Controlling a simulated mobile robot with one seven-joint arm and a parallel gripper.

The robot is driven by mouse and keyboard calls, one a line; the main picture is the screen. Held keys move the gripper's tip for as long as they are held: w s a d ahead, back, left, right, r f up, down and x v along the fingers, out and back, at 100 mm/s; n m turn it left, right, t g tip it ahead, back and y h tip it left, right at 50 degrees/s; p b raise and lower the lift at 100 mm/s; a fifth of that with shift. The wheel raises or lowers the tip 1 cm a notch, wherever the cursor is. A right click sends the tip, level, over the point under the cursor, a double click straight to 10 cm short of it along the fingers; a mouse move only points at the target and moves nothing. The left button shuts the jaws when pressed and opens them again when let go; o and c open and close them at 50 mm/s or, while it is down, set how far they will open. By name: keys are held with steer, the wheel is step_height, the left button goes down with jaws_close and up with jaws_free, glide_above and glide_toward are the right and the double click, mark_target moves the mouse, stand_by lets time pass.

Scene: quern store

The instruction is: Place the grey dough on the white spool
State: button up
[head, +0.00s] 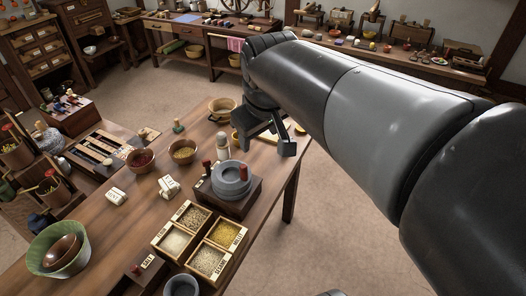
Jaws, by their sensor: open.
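My gripper (268,138) is open, low over the far right end of the wooden table, beside a white-topped bottle (222,146). Its two dark fingers are apart, and I see nothing held between them. A small white object (168,187) that may be the white spool lies on the table left of the quern; its shape is too small to be sure. I cannot pick out the grey dough; the gripper and arm hide part of the table's right end.
A grey stone quern (232,180) sits on a dark wooden base. In front is a divided grain box (201,243). Red (141,160) and yellow-filled (183,151) bowls, a white block (116,196) and a green bowl (60,249) stand around. The table's middle left (100,230) has bare room.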

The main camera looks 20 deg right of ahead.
steer(key=s+f+m+t, duration=0.1)
steer(key=s+f+m, duration=0.3)
steer(key=s, duration=0.6)
steer(key=shift+d+f, duration=0.3)
steer(key=shift+d, duration=0.05)
